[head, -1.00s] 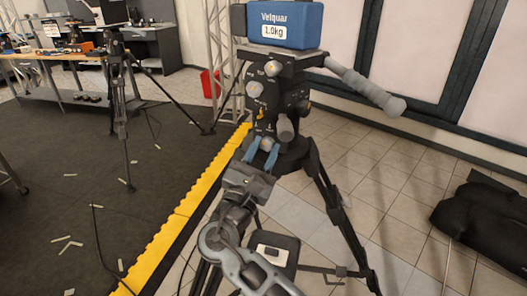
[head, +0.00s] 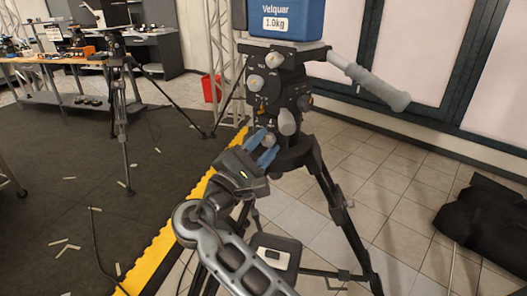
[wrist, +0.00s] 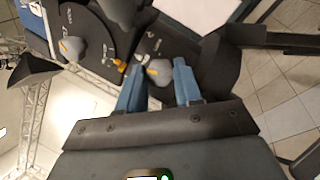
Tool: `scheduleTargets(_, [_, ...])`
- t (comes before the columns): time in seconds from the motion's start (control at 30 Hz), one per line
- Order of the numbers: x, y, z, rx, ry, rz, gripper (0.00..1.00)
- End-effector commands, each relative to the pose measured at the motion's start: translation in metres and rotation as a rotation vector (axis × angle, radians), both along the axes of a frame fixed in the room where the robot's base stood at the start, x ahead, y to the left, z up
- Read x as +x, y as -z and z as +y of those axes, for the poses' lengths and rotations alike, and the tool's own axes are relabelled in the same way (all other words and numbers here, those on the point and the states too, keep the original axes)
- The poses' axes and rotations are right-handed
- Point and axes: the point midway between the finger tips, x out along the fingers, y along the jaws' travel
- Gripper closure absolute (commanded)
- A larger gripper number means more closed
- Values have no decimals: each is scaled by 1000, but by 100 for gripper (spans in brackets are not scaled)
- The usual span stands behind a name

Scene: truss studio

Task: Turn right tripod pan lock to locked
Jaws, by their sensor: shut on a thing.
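The right tripod's head (head: 283,95) stands in front of me, dark, with several grey knobs on its side. The pan lock appears to be the low grey knob (head: 269,140) near the base of the head. It also shows in the wrist view (wrist: 158,71) with an orange mark on its face. My gripper (head: 264,147) has its two blue fingers on either side of this knob and is shut on it. In the wrist view the fingers (wrist: 157,82) flank the knob, hiding its sides. Printed labels beside it are too small to read.
A blue 1.0kg box (head: 287,20) sits on top of the head. A grey pan handle (head: 375,85) sticks out to the right. Another tripod (head: 121,110) stands at the left on dark carpet. A black bag (head: 485,225) lies at the right on tiles.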

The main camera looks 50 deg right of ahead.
Motion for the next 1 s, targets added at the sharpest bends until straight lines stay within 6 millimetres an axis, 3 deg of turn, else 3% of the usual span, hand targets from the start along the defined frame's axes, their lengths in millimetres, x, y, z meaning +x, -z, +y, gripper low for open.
scheduleTargets(1.0, [1,-4,1,305,1,-834,96])
